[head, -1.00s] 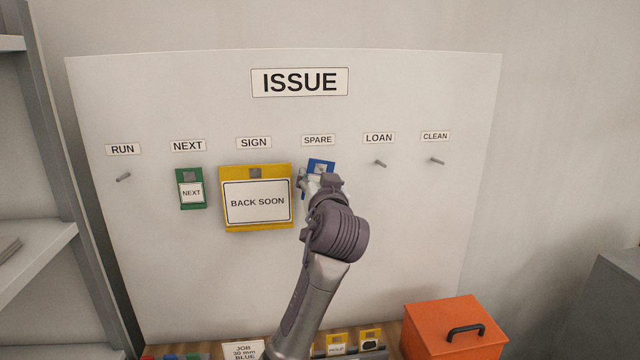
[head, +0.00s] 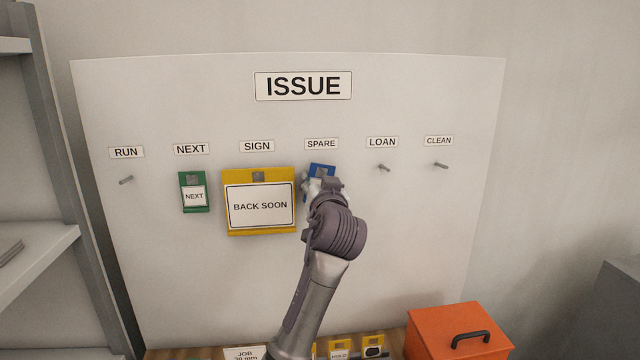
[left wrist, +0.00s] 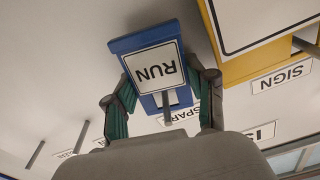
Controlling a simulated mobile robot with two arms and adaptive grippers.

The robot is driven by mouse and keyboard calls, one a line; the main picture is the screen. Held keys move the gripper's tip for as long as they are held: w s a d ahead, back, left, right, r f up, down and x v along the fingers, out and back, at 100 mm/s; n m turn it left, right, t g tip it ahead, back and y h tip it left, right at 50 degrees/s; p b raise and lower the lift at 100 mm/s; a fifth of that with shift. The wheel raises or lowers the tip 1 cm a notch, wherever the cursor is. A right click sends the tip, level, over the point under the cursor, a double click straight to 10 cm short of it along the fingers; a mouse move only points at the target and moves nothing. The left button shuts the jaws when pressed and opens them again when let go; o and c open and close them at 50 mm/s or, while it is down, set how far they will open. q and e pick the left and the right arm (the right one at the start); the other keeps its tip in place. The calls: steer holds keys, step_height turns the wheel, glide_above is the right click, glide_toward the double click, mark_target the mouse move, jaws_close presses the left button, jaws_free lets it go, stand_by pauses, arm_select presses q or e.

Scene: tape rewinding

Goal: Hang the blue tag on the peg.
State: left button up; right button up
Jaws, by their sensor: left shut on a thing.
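The blue tag (head: 322,169) is at the SPARE position on the white board, just below the SPARE label. In the left wrist view it appears upside down, with a white RUN label (left wrist: 155,68). A grey peg (left wrist: 166,105) shows at the tag's slotted end and seems to pass through the slot. My left gripper (head: 313,186) is shut on the blue tag, one finger at each side edge. Its wrist hides the tag's lower part in the head view. The RUN peg (head: 126,180) is bare. My right gripper is not in view.
A yellow BACK SOON sign (head: 259,229) hangs close left of the blue tag, and a green NEXT tag (head: 194,207) farther left. The LOAN peg (head: 383,167) and CLEAN peg (head: 441,165) are bare. An orange box (head: 440,325) stands at lower right.

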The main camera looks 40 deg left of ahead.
arm_select(q)
steer(key=o, duration=0.9)
steer(key=shift+o, duration=0.2)
steer(key=shift+d, duration=0.1)
steer(key=v, duration=1.2)
steer(key=shift+f, duration=0.1)
